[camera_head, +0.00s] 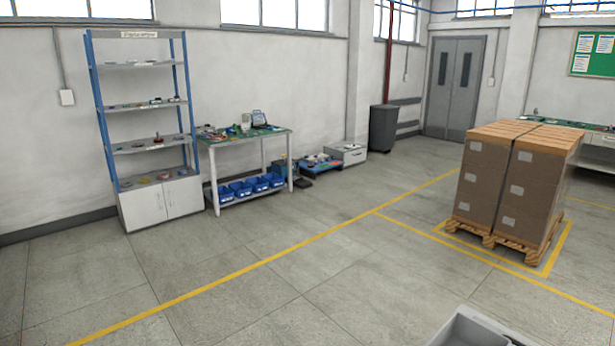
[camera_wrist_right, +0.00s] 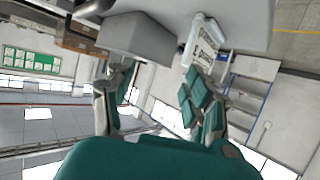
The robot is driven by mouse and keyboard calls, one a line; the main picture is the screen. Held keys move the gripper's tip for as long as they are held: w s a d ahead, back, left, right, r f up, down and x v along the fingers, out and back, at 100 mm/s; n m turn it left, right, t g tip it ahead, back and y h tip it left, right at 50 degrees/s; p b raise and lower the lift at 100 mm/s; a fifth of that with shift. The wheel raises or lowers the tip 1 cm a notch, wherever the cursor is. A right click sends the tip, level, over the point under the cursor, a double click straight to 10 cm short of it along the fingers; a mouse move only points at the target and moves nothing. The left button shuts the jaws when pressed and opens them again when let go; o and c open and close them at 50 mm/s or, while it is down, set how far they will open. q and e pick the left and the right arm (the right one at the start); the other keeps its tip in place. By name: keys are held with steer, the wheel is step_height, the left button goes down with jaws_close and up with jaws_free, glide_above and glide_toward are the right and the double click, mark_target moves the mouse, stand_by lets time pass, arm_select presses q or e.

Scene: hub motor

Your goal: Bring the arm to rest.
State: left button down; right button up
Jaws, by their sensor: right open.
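My right gripper (camera_wrist_right: 157,82) shows in the right wrist view, with its teal palm at the bottom edge. Its two fingers stand well apart, one to the left and one to the right. The gripper is open and nothing sits between the fingers. The wrist view is strongly tilted, with the room appearing upside down. Neither of my arms nor my left gripper shows in the head view.
A blue shelf rack (camera_head: 148,149) and a green-topped workbench (camera_head: 262,138) stand along the left wall. Stacked cartons (camera_head: 510,185) sit on a wooden pallet (camera_head: 495,241) at the right. A dark bin (camera_head: 382,128) stands near grey double doors (camera_head: 453,87). The middle floor (camera_head: 260,240) is clear.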

steer(key=s+a+f+n+g+y, duration=0.1)
steer(key=s+a+f+n+g, duration=0.1)
steer(key=s+a+g, duration=0.4)
steer(key=s+a+f+n+g+y, duration=0.1)
steer(key=s+a+f+n+g, duration=0.2)
steer(key=s, duration=0.5)
step_height(320, 180, down, 24)
steer(key=m+g, duration=0.1)
steer(key=g, duration=0.1)
steer(key=s+d+f, duration=0.1)
steer(key=s+f, duration=0.7)
steer(key=f, duration=0.1)
steer(key=s+d+f+g, duration=0.1)
steer(key=s+d+f, duration=0.1)
steer(key=s+f, duration=0.6)
steer(key=shift+s+d+f, duration=0.25)
steer(key=shift+s+f, duration=0.1)
steer(key=shift+s, duration=0.35)
